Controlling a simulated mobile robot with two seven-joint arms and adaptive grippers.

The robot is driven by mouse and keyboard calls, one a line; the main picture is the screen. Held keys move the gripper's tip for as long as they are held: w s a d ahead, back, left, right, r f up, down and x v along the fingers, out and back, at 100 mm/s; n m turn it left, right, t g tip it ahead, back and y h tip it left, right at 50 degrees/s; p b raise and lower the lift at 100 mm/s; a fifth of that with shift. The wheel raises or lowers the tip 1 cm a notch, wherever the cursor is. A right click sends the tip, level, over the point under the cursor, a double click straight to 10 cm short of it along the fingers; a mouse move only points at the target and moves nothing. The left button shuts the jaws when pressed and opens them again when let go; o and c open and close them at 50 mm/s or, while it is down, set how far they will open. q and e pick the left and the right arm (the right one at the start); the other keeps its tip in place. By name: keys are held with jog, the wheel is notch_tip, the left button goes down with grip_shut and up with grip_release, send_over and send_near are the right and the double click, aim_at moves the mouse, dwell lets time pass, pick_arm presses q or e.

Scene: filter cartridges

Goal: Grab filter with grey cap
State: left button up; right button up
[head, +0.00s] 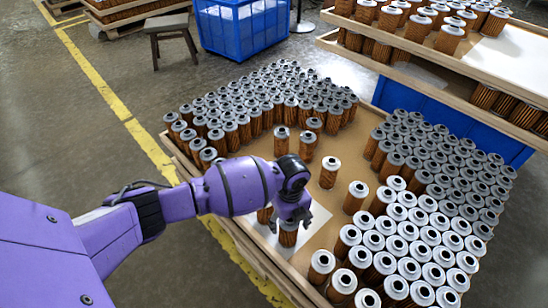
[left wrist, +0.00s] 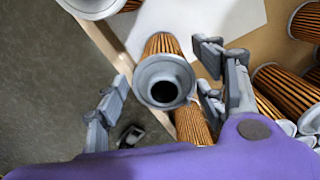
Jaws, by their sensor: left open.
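My left gripper (head: 290,210) reaches down from the left over the table. In the left wrist view its open fingers (left wrist: 162,92) stand on either side of a filter with a grey cap (left wrist: 163,68), apart from it as far as I can see. In the head view this filter (head: 288,238) shows partly under the gripper, on a white sheet (head: 312,232). A second filter (head: 264,216) is close by, partly hidden by my arm; the left wrist view shows a filter (left wrist: 192,122) beside the framed one. My right gripper is out of view.
Dense groups of upright filters stand at the back (head: 270,95) with darker grey caps and at the right (head: 430,235) with lighter caps. A few stand singly between, such as one (head: 329,173). Bare tabletop (head: 335,205) shows in the middle. A wooden rim (head: 180,160) edges the table.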

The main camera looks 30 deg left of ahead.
pick_arm(q)
notch_tip(320, 180, down, 6)
jog(key=shift+w+d+f+b, duration=0.1)
jog(key=shift+w+b, duration=0.05)
jog(key=shift+b, duration=0.9)
jog(key=shift+f, duration=0.1)
jog(key=c, duration=1.1)
jog(key=shift+c, duration=0.7)
jog(key=shift+r, duration=0.2)
